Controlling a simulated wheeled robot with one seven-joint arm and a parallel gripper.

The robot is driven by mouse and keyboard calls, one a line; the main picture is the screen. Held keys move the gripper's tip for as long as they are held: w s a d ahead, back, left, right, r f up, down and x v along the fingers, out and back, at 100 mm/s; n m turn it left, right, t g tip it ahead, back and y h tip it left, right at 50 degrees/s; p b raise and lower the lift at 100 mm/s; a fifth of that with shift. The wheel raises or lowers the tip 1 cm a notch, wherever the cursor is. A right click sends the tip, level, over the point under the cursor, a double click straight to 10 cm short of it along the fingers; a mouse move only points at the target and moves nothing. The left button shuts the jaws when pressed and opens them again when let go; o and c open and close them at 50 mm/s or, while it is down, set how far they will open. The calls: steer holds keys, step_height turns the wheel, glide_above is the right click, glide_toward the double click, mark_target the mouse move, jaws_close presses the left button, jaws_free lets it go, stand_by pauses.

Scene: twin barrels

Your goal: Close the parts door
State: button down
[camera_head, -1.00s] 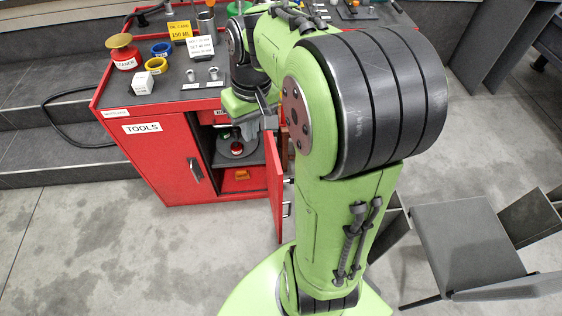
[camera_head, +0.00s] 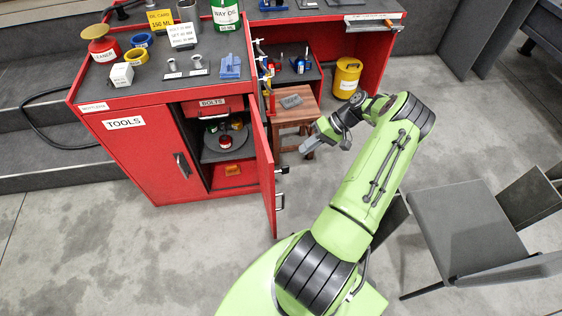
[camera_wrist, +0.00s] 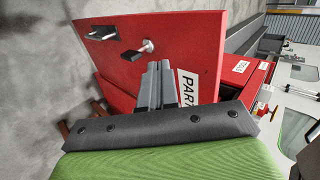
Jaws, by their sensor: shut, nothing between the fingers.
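The parts door (camera_head: 264,178) is a red panel that stands open, jutting forward from the right side of the red cabinet's opening. Its outer face faces right and carries a handle (camera_head: 279,201). In the wrist view the door (camera_wrist: 190,45) fills the middle, with a partly hidden label starting "PAR" (camera_wrist: 188,88) and the handle (camera_wrist: 138,50). My gripper (camera_head: 304,147) is shut and empty, to the right of the door on its outer side. In the wrist view my gripper (camera_wrist: 158,66) is in front of the door's face; whether it touches cannot be told.
The tools door (camera_head: 145,155) beside the opening is closed. Inside, a grey shelf (camera_head: 222,152) holds small items below a bolts drawer (camera_head: 213,105). A wooden stool (camera_head: 295,117) and yellow can (camera_head: 346,78) stand behind my gripper. A grey chair (camera_head: 455,235) is at right.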

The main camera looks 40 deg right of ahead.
mark_target(271, 178)
steer(key=w+a+f+b, duration=0.1)
steer(key=w+a+f, duration=0.3)
steer(key=a, duration=0.3)
steer(key=shift+a+f+b, duration=0.2)
steer(key=shift+a+b, duration=0.1)
steer(key=shift+a, duration=0.05)
steer(key=shift+w, duration=0.1)
